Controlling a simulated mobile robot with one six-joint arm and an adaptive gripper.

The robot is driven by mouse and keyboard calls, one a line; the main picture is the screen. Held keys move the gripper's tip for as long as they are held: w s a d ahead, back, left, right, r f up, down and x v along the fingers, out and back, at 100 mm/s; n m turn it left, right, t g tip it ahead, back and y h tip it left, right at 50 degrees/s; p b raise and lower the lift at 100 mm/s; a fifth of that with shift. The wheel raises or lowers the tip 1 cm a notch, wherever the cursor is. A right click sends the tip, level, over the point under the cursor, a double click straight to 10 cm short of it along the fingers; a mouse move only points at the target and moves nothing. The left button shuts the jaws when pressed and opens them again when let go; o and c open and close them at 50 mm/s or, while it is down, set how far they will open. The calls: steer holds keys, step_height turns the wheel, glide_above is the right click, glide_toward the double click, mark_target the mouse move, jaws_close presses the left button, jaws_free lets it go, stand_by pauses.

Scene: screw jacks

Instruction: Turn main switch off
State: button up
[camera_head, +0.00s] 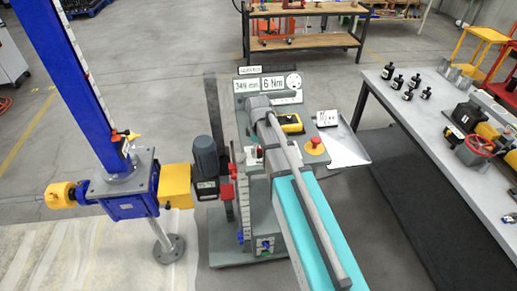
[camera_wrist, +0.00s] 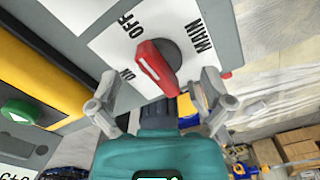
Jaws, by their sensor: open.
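The main switch has a red handle (camera_wrist: 157,68) on a round dark base, on a white plate (camera_wrist: 105,47) lettered OFF, ON and MAIN. The handle lies at a slant, its white-marked side facing the ON lettering; I cannot tell its exact setting. My gripper (camera_wrist: 160,80) is open in the wrist view, with one finger on each side of the handle and a gap visible at both sides. In the head view my own arm covers the gripper, and I cannot make out the switch there.
The grey control stand (camera_head: 243,128) carries display signs, a yellow box (camera_head: 290,123) and a red emergency button (camera_head: 315,142). A blue screw jack column (camera_head: 70,75) with a motor (camera_head: 205,158) stands left. A workbench (camera_head: 420,125) with parts is right.

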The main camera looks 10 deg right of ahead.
steer(key=n, duration=0.5)
steer(key=shift+n, duration=0.4)
step_height(320, 180, up, 14)
steer(key=p, duration=1.4)
steer(key=s+d+f+m+b, duration=0.2)
steer(key=s+f+m+b, duration=0.4)
steer(key=m, duration=0.3)
steer(key=s+d+f+m+b, duration=0.2)
steer(key=s+f+m+b, duration=0.4)
steer(key=s+m, duration=0.3)
steer(key=shift+s+d, duration=0.3)
steer(key=shift+d, duration=0.1)
stand_by(1.5)
